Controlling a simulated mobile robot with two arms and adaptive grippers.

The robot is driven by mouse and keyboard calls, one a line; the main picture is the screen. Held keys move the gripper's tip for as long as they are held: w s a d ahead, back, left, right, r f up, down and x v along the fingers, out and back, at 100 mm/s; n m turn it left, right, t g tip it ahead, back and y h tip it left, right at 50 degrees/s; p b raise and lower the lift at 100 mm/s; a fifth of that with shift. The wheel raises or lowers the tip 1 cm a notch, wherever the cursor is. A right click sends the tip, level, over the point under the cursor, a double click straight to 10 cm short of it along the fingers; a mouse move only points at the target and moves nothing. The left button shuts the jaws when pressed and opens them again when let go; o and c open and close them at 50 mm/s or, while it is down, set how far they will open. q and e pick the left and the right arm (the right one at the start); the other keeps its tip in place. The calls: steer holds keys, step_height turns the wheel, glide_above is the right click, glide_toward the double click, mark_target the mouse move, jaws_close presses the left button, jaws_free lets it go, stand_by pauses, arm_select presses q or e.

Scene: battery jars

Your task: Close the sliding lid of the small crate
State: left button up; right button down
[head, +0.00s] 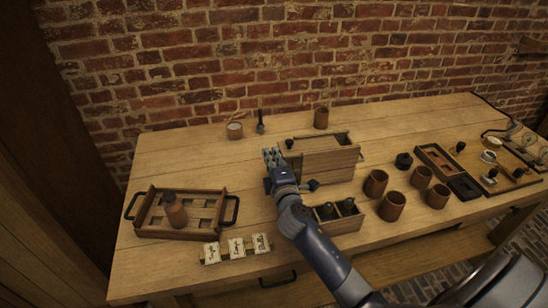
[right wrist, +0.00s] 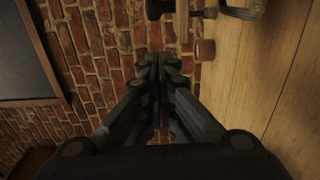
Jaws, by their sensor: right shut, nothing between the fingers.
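The small wooden crate (head: 332,165) stands in the middle of the table in the head view. Its flat wooden lid (head: 312,143) lies along the top, with a dark knob (head: 289,143) near the left end. A dark gap shows at the top's right end. My right gripper (head: 271,155) is shut and empty, just left of the crate; I cannot tell whether it touches it. In the right wrist view the closed fingers (right wrist: 160,68) meet in front of the brick wall. My left gripper is not in view.
A handled tray (head: 150,229) with a brown jar (head: 175,210) stands at left. Cards (head: 237,248) lie near the front edge. An open box (head: 344,224) with dark jars stands in front of the crate, several brown cups (head: 392,206) to its right. Table behind my gripper is mostly clear.

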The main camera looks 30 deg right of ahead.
steer(key=b+v, duration=0.2)
steer(key=v, duration=0.7)
steer(key=w+a+m+g+h+b, duration=0.4)
steer(key=a+m+g+h+b, duration=0.15)
steer(key=a+h, duration=0.2)
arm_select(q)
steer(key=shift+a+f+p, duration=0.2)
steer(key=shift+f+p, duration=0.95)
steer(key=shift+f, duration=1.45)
arm_select(e)
steer(key=w+d, duration=0.6)
steer(key=d, duration=0.6)
steer(key=shift+w+m+h, duration=0.2)
steer(key=shift+m+h, duration=0.15)
